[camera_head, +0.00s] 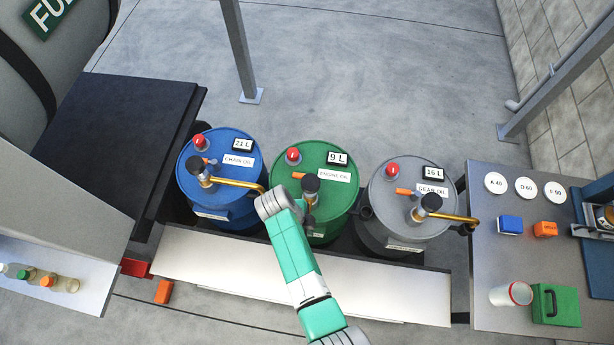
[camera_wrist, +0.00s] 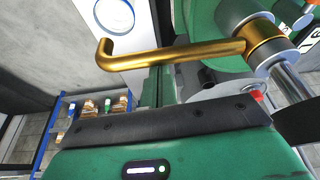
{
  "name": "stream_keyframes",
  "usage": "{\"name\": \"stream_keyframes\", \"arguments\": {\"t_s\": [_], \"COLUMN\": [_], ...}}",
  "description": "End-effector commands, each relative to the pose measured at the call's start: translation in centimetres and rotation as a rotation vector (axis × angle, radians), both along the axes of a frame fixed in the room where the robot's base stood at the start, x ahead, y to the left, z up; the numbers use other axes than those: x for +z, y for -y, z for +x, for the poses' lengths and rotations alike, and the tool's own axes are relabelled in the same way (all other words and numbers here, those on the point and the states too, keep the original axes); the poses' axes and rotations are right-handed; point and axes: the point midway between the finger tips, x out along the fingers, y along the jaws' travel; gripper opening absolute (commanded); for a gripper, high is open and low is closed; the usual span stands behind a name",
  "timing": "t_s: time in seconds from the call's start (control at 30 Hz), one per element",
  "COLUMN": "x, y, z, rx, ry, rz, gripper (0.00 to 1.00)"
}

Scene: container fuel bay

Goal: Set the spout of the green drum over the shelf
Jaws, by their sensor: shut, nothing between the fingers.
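The green drum (camera_head: 328,165), labelled engine oil and 9 L, stands in the middle of three drums. Its black-capped pump (camera_head: 311,184) is on top, beside my arm's grey joint. The spout is hidden behind my arm in the head view. In the wrist view the brass spout (camera_wrist: 180,54) runs left from the pump collar and ends in a bent tip. My gripper (camera_wrist: 158,86) is shut and empty, close by the spout; I cannot tell if they touch. The pale shelf (camera_head: 390,288) runs along the front of the drums, partly under my arm.
The blue drum (camera_head: 232,160) and grey drum (camera_head: 385,190) stand either side, their brass spouts pointing right. A grey table (camera_head: 490,270) at right holds a white cup (camera_head: 510,294) and a green case (camera_head: 555,305). A dark block (camera_head: 120,150) stands at left.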

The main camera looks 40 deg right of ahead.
Motion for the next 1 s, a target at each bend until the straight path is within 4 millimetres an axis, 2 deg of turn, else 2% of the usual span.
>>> {"name": "stream_keyframes", "arguments": {"t_s": [0.27, 0.47, 0.8, 1.0], "x": [0.2, 1.6, 8.2, 10.0], "y": [0.2, 2.2, 0.6, 0.2], "z": [-0.3, -3.2, -0.9, -0.4], "rx": [0.001, 0.001, 0.006, 0.006], "ry": [0.000, -0.002, 0.002, 0.001], "rz": [0.000, 0.000, -0.001, -0.001], "gripper": [0.00, 0.00, 0.00, 0.00]}}
